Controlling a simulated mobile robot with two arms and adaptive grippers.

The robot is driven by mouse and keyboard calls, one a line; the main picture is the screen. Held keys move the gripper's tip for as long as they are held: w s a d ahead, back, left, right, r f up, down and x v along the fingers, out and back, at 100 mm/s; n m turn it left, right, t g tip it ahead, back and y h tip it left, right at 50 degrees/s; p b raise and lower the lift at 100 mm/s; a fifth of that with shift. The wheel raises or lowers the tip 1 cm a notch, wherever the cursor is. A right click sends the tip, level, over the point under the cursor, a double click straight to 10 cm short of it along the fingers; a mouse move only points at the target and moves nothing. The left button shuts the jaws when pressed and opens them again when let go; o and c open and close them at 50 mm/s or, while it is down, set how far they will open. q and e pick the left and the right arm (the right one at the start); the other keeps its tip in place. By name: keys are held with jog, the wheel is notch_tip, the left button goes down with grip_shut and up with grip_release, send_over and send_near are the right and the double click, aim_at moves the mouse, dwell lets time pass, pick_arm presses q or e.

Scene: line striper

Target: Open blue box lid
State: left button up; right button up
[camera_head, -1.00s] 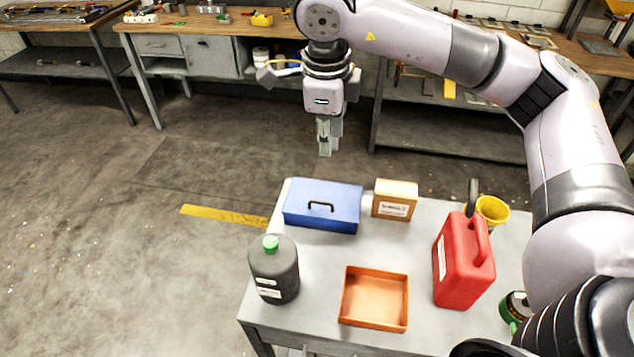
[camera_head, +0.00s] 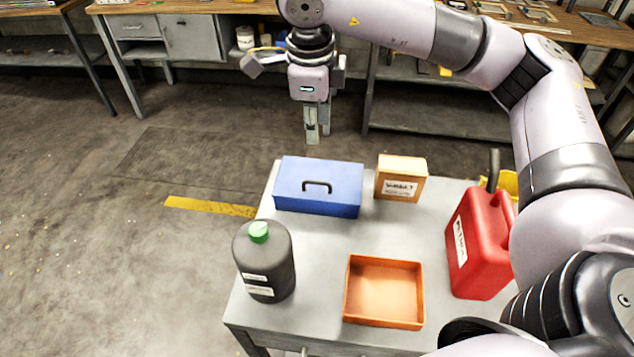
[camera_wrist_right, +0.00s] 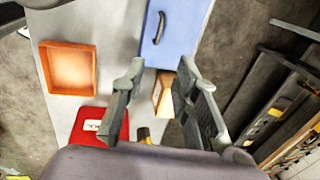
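The blue box (camera_head: 335,202) stands at the far left of the grey table, also in the right wrist view (camera_wrist_right: 178,38). Its lid (camera_head: 340,174) is shut and carries a black handle (camera_head: 317,184) on top. My right gripper (camera_head: 311,138) hangs pointing down above and beyond the box's far edge, apart from it. In the right wrist view its two fingers (camera_wrist_right: 161,64) are spread with nothing held between them. The box's far side is hidden in the head view. My left gripper is not in view.
A cardboard box (camera_head: 401,178) stands just right of the blue box. A dark bottle with green cap (camera_head: 264,268), an orange tray (camera_head: 347,293) and a red canister (camera_head: 480,245) stand nearer. The table's (camera_head: 315,240) middle is clear. A workbench (camera_head: 200,8) stands behind.

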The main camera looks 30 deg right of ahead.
jog(key=f, duration=0.1)
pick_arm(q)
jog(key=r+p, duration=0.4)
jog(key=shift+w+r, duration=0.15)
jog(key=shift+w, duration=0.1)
pick_arm(e)
send_over(317, 193)
notch_tip(317, 193, down, 16)
jog(key=shift+c, duration=0.3)
grip_shut()
